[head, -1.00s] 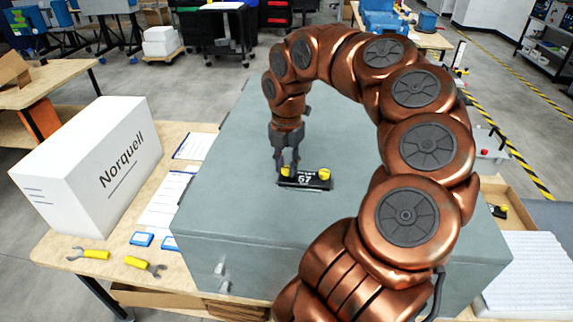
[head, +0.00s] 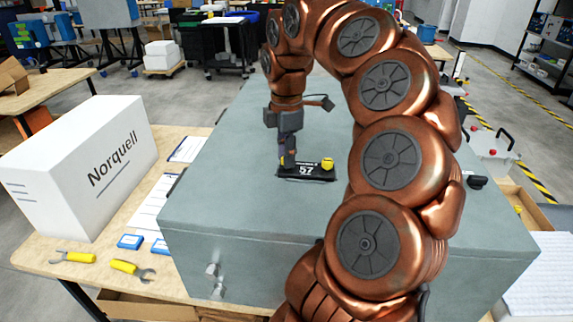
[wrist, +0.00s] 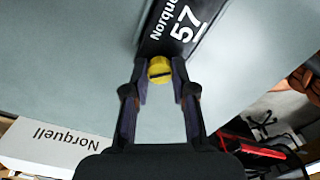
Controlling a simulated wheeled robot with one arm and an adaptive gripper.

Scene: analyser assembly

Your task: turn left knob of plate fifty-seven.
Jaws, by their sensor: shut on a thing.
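Plate fifty-seven (head: 306,172) is a black plate with white "57" on the grey cabinet top. It shows in part in the wrist view (wrist: 184,22). Its left knob (wrist: 160,71) is yellow with a dark line across its face and sits between my fingertips. In the head view my fingers mostly hide this knob. The yellow right knob (head: 327,163) stands clear at the plate's other end. My gripper (head: 287,162) points down at the plate's left end and is shut on the left knob.
The grey cabinet top (head: 230,190) is wide and mostly clear around the plate. A white Norquell box (head: 90,165), wrenches (head: 130,268) and blue-edged pieces (head: 130,242) lie on the wooden table at left. A small black part (head: 477,182) is at the cabinet's right edge.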

